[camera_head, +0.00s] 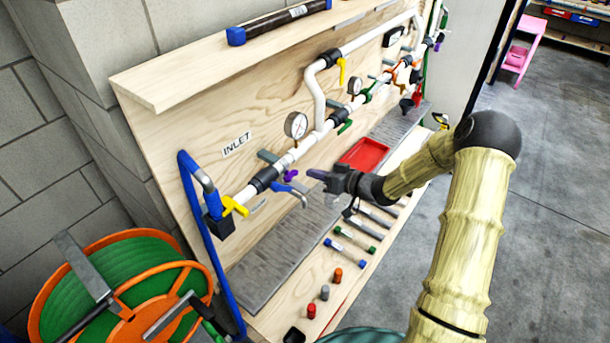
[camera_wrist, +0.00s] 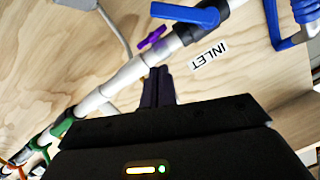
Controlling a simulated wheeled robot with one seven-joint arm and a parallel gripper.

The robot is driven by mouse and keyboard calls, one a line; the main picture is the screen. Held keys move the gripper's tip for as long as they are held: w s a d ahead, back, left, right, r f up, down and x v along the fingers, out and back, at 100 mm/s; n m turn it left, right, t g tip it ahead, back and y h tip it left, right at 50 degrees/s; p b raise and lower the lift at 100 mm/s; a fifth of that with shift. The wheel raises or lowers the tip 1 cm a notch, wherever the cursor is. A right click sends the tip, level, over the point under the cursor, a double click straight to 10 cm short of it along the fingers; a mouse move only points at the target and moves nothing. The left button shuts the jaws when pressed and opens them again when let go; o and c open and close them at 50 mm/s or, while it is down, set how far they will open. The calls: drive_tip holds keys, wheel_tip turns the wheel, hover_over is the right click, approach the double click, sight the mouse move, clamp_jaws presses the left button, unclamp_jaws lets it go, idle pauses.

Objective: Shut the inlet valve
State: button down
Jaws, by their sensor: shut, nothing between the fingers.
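The INLET label (camera_head: 236,144) is on the wooden panel above the left end of a white pipe (camera_head: 245,195). Closest to it is a valve with a blue lever (camera_head: 287,189), beside a black pipe fitting (camera_head: 264,178). The lever sticks out at an angle across the pipe. It also shows at the top of the wrist view (camera_wrist: 186,14), with the label (camera_wrist: 209,62) below it. A small purple handle (camera_head: 291,175) sits just along the pipe. My gripper (camera_head: 314,174) is shut and empty, apart from the blue lever. Its fingertips (camera_wrist: 158,72) point toward the pipe near the purple handle.
A yellow handle (camera_head: 234,206) and blue hose (camera_head: 197,220) are at the pipe's left end. A gauge (camera_head: 296,126) stands above the pipe. A red tray (camera_head: 363,154) and several small parts lie on the bench. An orange and green hose reel (camera_head: 125,298) is front left.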

drive_tip(key=b+v, duration=0.1)
drive_tip(key=v, duration=0.4)
drive_tip(key=shift+d, duration=0.4)
drive_tip(key=shift+f, duration=0.1)
drive_tip(key=m+y+b, duration=0.1)
drive_tip(key=m+b, duration=0.2)
drive_tip(key=b, duration=0.1)
drive_tip(key=shift+d+g, duration=0.15)
drive_tip(key=shift+g, duration=0.15)
